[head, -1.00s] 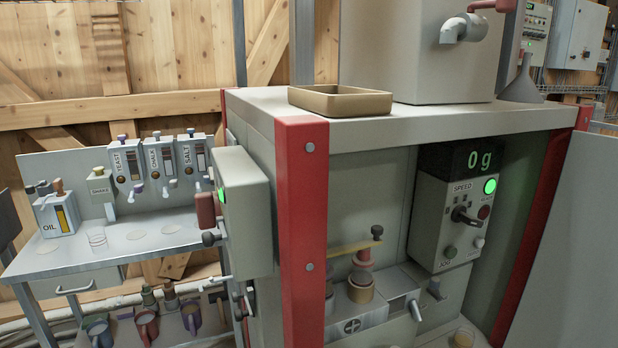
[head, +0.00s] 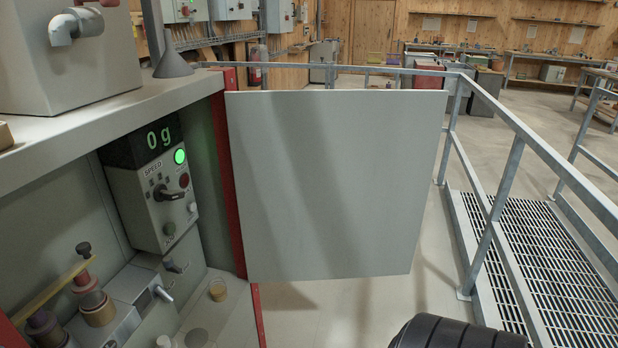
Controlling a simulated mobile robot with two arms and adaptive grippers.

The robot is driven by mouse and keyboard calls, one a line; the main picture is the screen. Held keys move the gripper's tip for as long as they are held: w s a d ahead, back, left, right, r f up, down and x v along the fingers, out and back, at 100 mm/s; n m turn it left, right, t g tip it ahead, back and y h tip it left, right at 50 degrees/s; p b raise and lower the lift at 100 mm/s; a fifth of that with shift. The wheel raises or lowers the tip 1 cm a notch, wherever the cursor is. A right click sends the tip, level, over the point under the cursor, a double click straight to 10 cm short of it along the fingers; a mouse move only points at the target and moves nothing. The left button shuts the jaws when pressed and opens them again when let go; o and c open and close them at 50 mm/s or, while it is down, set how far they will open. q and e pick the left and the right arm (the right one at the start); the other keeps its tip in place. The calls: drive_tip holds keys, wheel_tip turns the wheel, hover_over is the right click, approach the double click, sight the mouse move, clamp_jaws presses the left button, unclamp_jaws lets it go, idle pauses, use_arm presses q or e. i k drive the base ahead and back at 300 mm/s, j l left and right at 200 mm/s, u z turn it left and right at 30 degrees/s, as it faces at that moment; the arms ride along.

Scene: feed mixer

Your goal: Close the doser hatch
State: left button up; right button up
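The doser hatch looks to be the large flat grey panel (head: 335,185) in the middle of the head view. It stands swung open, out to the right from the red edge post (head: 228,170) of the doser cabinet. The cabinet interior is exposed, with a control box (head: 155,190) whose display reads 0 g and whose lamp is lit green. No handle or latch shows on the panel face.
A metal railing (head: 512,165) and a grated walkway (head: 545,265) run along the right, beyond the panel's outer edge. A grey funnel (head: 172,58) is on the cabinet top.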

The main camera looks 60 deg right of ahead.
sight(330, 183)
drive_tip(key=i+l, duration=0.1)
drive_tip(key=l, duration=0.7)
drive_tip(key=i+l+u, duration=0.1)
drive_tip(key=l, duration=0.65)
drive_tip(key=i+l, duration=0.1)
drive_tip(key=l, duration=1.25)
drive_tip(key=k+l+u, duration=0.1)
drive_tip(key=l, duration=0.45)
drive_tip(key=k+l, duration=0.1)
drive_tip(key=l, duration=0.45)
drive_tip(key=l+u, duration=0.15)
drive_tip(key=l, duration=0.4)
drive_tip(key=k, duration=0.05)
